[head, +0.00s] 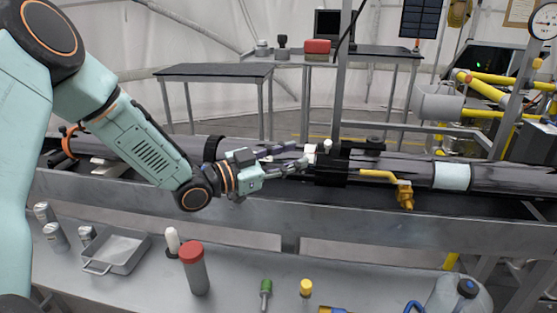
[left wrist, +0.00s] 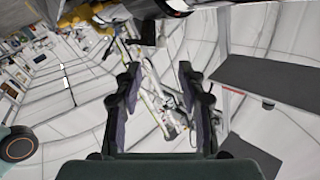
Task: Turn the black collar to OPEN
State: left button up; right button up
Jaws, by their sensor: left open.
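A black collar (head: 332,170) sits around the long grey pipe (head: 400,168) in the middle of the head view. Small white-topped parts show at its upper left edge. My left gripper (head: 303,157) reaches in from the left with its fingers pointing right, right beside the collar's left side. The fingers are apart, and I cannot tell whether they touch the collar. In the left wrist view the gripper (left wrist: 158,90) is open with nothing between its fingertips. Dark parts (left wrist: 155,9) show at the top there, too cropped to name. No OPEN marking is legible. My right gripper is out of view.
A yellow-handled valve (head: 404,194) and a pale band (head: 452,176) lie right of the collar. The pipe rests in a grey trough (head: 250,211). A metal tray (head: 118,253), a red-capped cylinder (head: 196,270) and other small items stand on the bench below.

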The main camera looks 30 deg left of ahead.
pick_arm(q)
jog(key=shift+v, duration=1.5)
